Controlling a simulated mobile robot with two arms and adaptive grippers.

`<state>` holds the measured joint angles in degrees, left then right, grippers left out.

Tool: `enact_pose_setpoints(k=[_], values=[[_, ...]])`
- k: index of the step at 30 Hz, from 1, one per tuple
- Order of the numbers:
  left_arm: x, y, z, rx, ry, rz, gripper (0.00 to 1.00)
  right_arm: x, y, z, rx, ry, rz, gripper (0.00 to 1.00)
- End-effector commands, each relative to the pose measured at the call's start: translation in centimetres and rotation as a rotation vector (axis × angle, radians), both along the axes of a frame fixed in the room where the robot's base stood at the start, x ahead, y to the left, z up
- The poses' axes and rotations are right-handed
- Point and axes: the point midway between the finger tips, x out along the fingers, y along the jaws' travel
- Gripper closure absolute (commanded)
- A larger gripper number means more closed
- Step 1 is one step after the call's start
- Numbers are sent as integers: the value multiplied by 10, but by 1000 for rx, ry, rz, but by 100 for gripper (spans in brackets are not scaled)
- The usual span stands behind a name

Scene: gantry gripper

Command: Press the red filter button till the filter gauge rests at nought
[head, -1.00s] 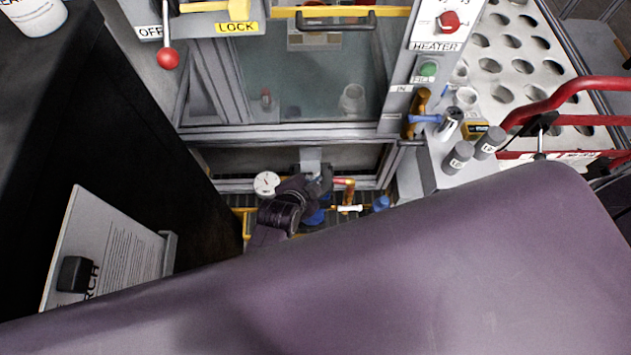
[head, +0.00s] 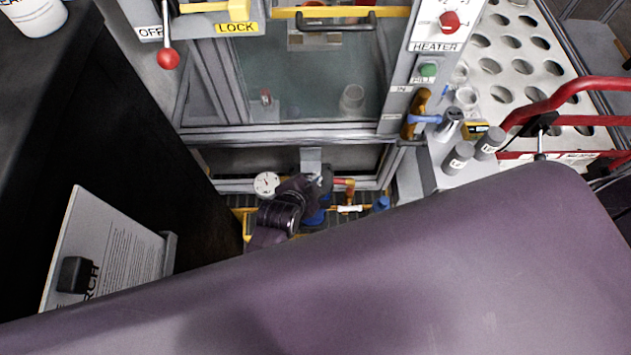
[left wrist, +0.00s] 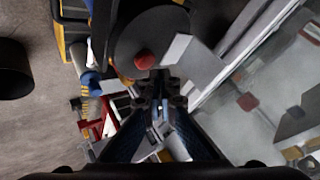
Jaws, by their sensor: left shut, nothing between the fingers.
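The red filter button (left wrist: 144,61) shows in the left wrist view on a dark grey round housing (left wrist: 138,30). My left gripper (left wrist: 160,76) is shut and empty, its fingertips just below and right of the button. I cannot tell whether they touch it. In the head view my left gripper (head: 322,181) is small and low in the opening under the glass enclosure, mostly hidden by my purple wrist. The white round gauge (head: 266,184) is just left of it. Its needle is too small to read. The button is hidden in the head view. My right gripper is not in view.
A glass enclosure (head: 310,85) with a metal frame stands above the opening. Yellow pipework and blue parts (head: 381,203) crowd the opening. A black wall (head: 120,130) bounds the left. A heater panel (head: 437,28) and grey bottles (head: 458,157) are at right.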

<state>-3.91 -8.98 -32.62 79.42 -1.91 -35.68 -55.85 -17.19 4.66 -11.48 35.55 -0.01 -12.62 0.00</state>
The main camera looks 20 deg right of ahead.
Motion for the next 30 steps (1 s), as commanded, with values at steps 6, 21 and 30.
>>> enact_pose_setpoints(k=[6, 21, 30], values=[[0, 0, -7, 1, -1, -1, 100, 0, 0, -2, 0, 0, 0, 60], [0, 0, -9, 1, 0, -1, 100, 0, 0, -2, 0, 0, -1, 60], [0, 0, -13, 1, 0, -1, 100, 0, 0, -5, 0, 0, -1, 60]])
